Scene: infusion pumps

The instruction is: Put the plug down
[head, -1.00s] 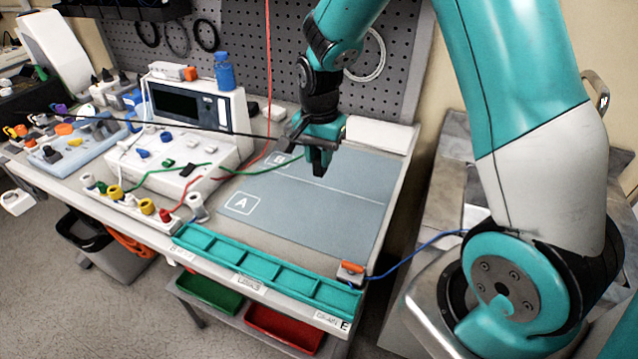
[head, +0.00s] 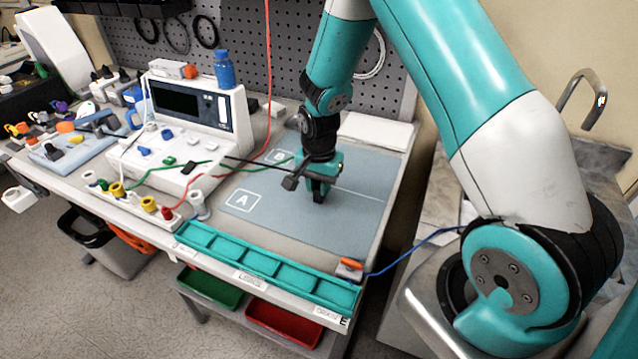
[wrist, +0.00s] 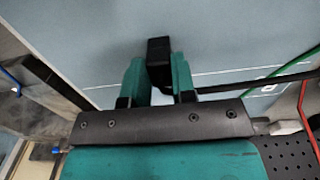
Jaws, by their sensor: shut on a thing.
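My gripper (head: 318,184) is low over the grey-blue mat (head: 352,215) on the bench. In the wrist view, its teal fingers (wrist: 160,78) are shut on a black block-shaped plug (wrist: 158,50). A dark lead (head: 245,160) runs left from the gripper toward the white device. The plug is over the middle of the mat, right of the square marked A (head: 241,201). I cannot tell whether it touches the mat. The square marked B (head: 278,156) is partly behind the gripper.
The white device (head: 190,140) with a dark screen stands at the left, with green and red leads. A teal divided tray (head: 260,262) lines the front edge. A box with an orange top (head: 349,268) sits at the front right corner. The mat's right side is clear.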

